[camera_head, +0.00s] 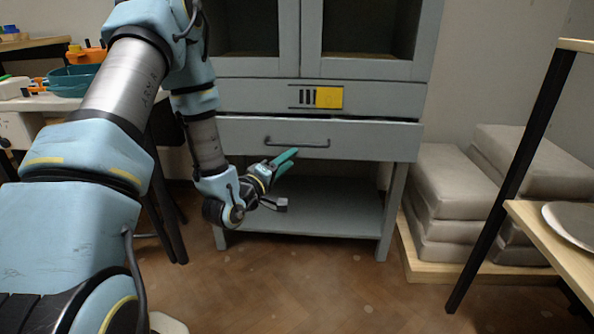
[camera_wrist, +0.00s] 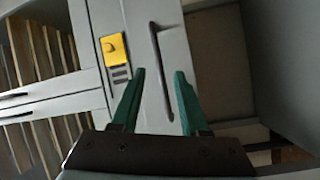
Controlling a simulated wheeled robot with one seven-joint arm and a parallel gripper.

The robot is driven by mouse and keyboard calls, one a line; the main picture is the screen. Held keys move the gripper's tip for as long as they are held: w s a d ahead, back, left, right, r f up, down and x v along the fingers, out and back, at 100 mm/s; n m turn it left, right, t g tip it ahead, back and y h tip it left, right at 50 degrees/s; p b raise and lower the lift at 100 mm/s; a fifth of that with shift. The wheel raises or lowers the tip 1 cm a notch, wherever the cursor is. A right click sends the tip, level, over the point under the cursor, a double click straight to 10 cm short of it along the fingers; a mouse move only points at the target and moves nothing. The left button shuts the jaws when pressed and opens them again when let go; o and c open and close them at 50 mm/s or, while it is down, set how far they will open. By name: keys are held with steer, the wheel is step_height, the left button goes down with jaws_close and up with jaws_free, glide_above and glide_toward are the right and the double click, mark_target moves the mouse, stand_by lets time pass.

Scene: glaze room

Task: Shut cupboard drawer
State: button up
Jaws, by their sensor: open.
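The grey-blue cupboard (camera_head: 377,98) stands ahead of me. Its drawer (camera_head: 375,142) sits out a little, with a thin dark gap along its top edge in the head view. A dark bar handle (camera_head: 297,144) runs across the drawer front. In the wrist view the drawer front (camera_wrist: 138,20) and the handle (camera_wrist: 158,50) appear turned nearly upright. My gripper (camera_head: 294,156) is in front of the drawer, just below the handle in the head view. Its teal fingers are open and empty, and in the wrist view (camera_wrist: 160,74) the handle shows between them. I cannot tell whether they touch the drawer.
Grey stacked bags (camera_head: 449,190) stand at the right, beside a black-legged rack (camera_head: 514,180). A cluttered table (camera_head: 45,102) is at the left. The floor in front is clear.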

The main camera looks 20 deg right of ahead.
mark_target(297, 145)
steer(key=w+d+n+b, duration=0.1)
steer(key=w, duration=0.1)
steer(key=w+d+n+t+b, duration=0.1)
steer(key=w+d, duration=0.1)
steer(key=w+d+n+t+b, duration=0.1)
steer(key=w+d, duration=0.1)
steer(key=shift+w+d+r+n, duration=0.25)
steer(key=shift+w+r+n, duration=0.1)
steer(key=shift+n, duration=0.05)
stand_by(0.3)
jaws_close()
stand_by(1.3)
